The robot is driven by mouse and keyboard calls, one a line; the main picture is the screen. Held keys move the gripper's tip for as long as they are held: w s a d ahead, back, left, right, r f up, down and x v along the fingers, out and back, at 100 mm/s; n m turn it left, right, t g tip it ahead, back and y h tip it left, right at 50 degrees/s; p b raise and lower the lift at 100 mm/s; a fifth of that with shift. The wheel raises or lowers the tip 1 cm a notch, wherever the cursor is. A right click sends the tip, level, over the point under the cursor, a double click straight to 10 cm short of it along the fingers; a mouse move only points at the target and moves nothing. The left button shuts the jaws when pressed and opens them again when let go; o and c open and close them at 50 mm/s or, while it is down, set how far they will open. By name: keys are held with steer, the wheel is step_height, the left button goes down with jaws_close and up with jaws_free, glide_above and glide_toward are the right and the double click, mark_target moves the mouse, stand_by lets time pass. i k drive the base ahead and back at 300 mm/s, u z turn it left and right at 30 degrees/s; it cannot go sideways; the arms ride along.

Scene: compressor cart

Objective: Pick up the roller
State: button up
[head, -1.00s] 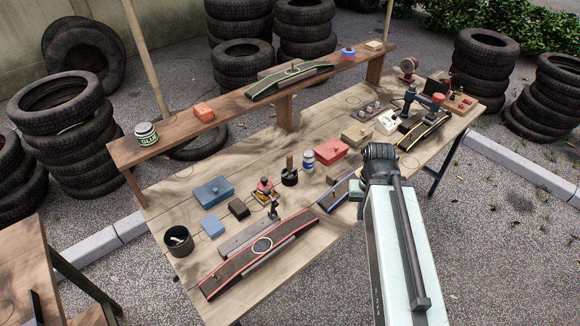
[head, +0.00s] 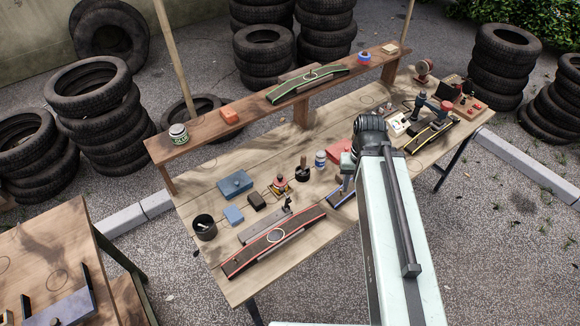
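No thing here can be named the roller for certain. A small dark upright tool (head: 287,204) stands by the grey bar behind the red-edged curved strip, and a small red-topped tool (head: 279,184) sits on a yellowish base just behind it; both are too small to make out. My arm rises from the bottom right and its dark joint covers part of the bench. A small piece of the arm's far end, perhaps my gripper (head: 347,179), shows left of and below that joint, above the bench by the blue-edged strip. Its fingers cannot be made out.
The wooden bench (head: 190,217) holds a red-edged strip (head: 252,255), black cup (head: 204,227), blue box (head: 235,184), blue-white bottle (head: 320,158) and red box (head: 340,150). A raised shelf (head: 205,136) runs along its back. Another table (head: 50,235) stands at left.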

mark_target(303, 158)
steer(key=u, duration=3.75)
steer(key=k, duration=1.3)
steer(key=z, duration=1.3)
steer(key=i, duration=1.05)
steer(key=u, duration=0.05)
